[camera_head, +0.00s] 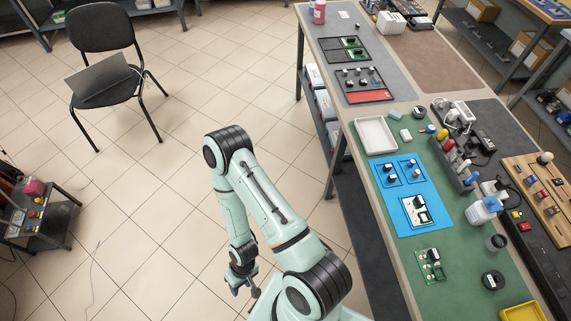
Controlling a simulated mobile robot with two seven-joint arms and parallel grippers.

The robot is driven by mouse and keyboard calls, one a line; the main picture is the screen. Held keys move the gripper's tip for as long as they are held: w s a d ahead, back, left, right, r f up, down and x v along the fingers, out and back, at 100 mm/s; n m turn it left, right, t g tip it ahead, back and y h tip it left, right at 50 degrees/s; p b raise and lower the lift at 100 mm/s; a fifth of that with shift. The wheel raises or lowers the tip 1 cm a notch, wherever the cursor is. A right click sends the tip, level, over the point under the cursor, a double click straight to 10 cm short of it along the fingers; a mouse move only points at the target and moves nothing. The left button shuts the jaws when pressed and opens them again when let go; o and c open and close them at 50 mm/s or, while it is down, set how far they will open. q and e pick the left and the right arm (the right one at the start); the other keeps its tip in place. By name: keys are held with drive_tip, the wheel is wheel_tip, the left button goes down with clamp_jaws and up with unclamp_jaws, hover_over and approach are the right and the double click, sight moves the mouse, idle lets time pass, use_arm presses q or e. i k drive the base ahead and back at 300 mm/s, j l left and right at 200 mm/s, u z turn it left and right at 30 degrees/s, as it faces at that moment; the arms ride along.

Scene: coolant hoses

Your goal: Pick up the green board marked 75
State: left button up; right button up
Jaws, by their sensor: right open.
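A small green board (431,264) with several parts on it lies flat on the green mat near the front of the bench. Another green board (418,213) lies in a white-edged spot on the blue mat (391,200). Further green boards (355,53) sit in a black tray at the bench's far end. The marking 75 is too small to read on any of them. My right gripper (250,288) hangs over the tiled floor, left of the bench and well apart from the boards. It is open and empty. My left gripper is out of view.
The long bench also holds a white tray (376,135), a spray bottle (484,209), a dark round spool (493,281) and a yellow bin (521,312). A black chair (104,72) stands at the upper left. A small cart (37,212) is at the left. The floor between is clear.

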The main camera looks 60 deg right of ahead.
sight(416, 212)
drive_tip(key=z, duration=1.8)
